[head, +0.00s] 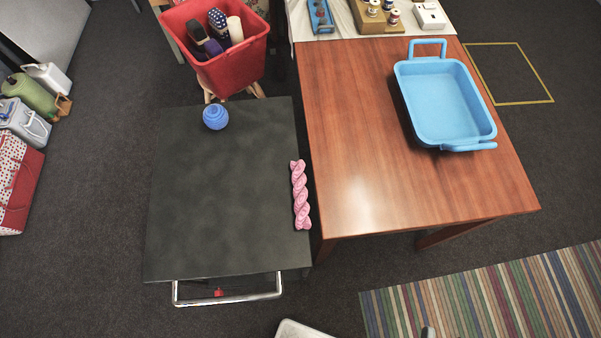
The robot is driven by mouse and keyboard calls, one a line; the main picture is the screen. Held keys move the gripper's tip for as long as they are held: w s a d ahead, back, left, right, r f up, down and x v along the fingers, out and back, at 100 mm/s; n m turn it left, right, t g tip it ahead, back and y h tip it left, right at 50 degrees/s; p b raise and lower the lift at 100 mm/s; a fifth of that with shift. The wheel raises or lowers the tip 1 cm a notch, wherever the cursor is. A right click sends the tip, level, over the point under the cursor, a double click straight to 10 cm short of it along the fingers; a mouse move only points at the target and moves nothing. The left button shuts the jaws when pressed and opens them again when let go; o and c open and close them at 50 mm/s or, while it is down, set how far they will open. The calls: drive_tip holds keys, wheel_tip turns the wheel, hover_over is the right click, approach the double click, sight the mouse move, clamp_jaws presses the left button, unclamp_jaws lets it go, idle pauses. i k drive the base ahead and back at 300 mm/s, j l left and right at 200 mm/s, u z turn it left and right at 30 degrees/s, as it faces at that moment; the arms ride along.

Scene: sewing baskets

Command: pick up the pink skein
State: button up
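The pink skein (300,195) is a twisted hank of yarn. It lies lengthwise along the right edge of the dark grey tabletop (215,200), close to the wooden table beside it. Nothing covers it. My gripper is not in view, so its opening and its distance from the skein cannot be seen.
A blue yarn ball (215,111) sits at the grey top's far edge. A red bin (232,68) with rolls stands behind. A blue tray (446,98) rests on the wooden table (370,150). A metal handle (228,301) juts out in front. The grey top's middle is clear.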

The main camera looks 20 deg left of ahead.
sight(302, 208)
drive_tip(key=l+u, duration=0.1)
drive_tip(key=u, duration=0.3)
drive_tip(key=i+l+u, duration=0.1)
drive_tip(key=u, duration=0.25)
drive_tip(key=l+u, duration=0.2)
drive_tip(key=u, duration=0.2)
drive_tip(key=l+u, duration=0.2)
drive_tip(key=u, duration=0.2)
drive_tip(key=l+u, duration=0.2)
drive_tip(key=l, duration=0.45)
drive_tip(key=k+l+u, duration=0.15)
drive_tip(key=l, duration=0.55)
drive_tip(key=l+u, duration=0.2)
drive_tip(key=l, duration=0.45)
